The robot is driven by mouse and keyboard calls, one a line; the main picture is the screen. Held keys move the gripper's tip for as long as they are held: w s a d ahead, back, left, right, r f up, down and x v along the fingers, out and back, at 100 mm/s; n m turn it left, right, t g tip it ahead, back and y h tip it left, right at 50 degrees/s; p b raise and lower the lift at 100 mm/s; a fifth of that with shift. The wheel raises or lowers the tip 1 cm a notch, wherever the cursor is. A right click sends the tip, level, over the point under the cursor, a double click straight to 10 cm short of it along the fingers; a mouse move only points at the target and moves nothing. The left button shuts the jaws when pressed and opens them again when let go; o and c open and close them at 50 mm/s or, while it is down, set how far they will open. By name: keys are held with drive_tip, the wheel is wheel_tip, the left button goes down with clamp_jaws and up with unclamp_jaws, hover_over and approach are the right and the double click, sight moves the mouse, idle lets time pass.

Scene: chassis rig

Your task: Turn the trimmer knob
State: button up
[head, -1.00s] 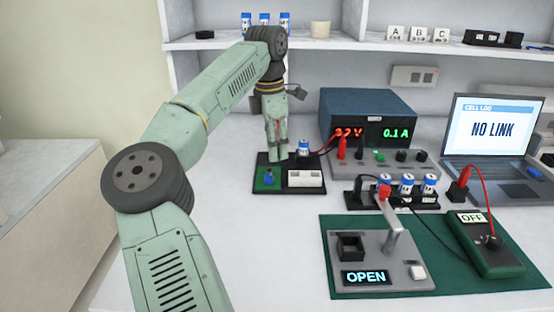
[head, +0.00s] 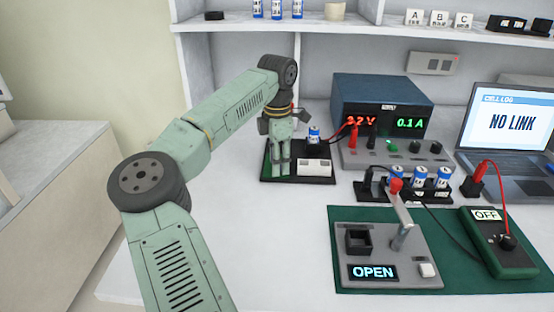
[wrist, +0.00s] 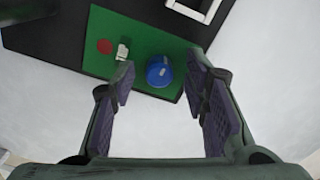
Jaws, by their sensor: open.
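The trimmer knob is a round blue knob (wrist: 160,72) on a green circuit board (wrist: 128,45), seen in the wrist view. My gripper (wrist: 163,82) is open there, with one dark-padded finger on each side of the knob in the picture and gaps between; I cannot tell how far above it they are. In the head view, my gripper (head: 279,165) points down over the left part of the black base plate (head: 318,179) and hides the knob. A red round part (wrist: 105,46) and a small white part (wrist: 123,51) sit on the board left of the knob.
A white holder (head: 314,166) and a blue-white cell (head: 314,134) with a red lead stand right of my gripper. Behind right is a power supply (head: 382,100). A grey fixture reading OPEN (head: 425,268) lies front right. The table left of the plate is clear.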

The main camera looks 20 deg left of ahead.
drive_tip(key=shift+f, duration=0.1)
drive_tip(key=shift+c, duration=0.3)
clamp_jaws()
